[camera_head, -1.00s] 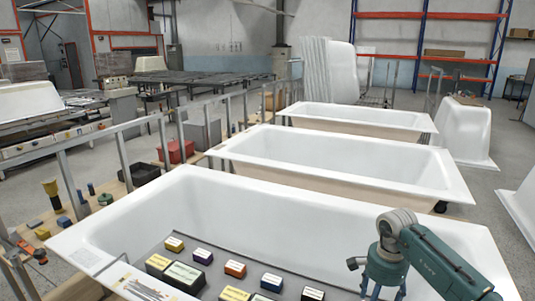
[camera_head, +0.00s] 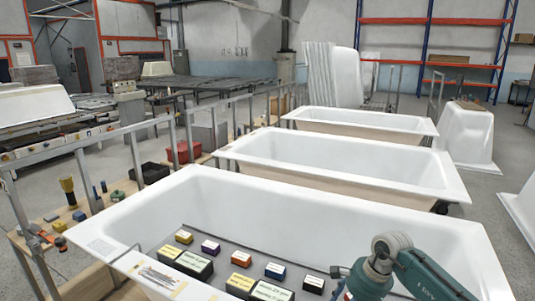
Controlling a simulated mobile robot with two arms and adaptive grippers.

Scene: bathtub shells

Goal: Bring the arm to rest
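One teal and grey arm of mine (camera_head: 392,262) comes in at the bottom right, over the nearest white bathtub (camera_head: 420,222). Its grey joint is uppermost, and a teal link runs down to the bottom edge. The lower wrist parts run off the bottom edge, with a bit of red showing there. I see no gripper fingers on this arm. My other arm and its gripper are outside the picture.
A dark mat in the nearest tub holds several small labelled boxes, including a yellow one (camera_head: 184,237) and a black one (camera_head: 313,284). Two more tubs (camera_head: 340,160) stand behind. A rail and a workbench with tools (camera_head: 68,190) are at left.

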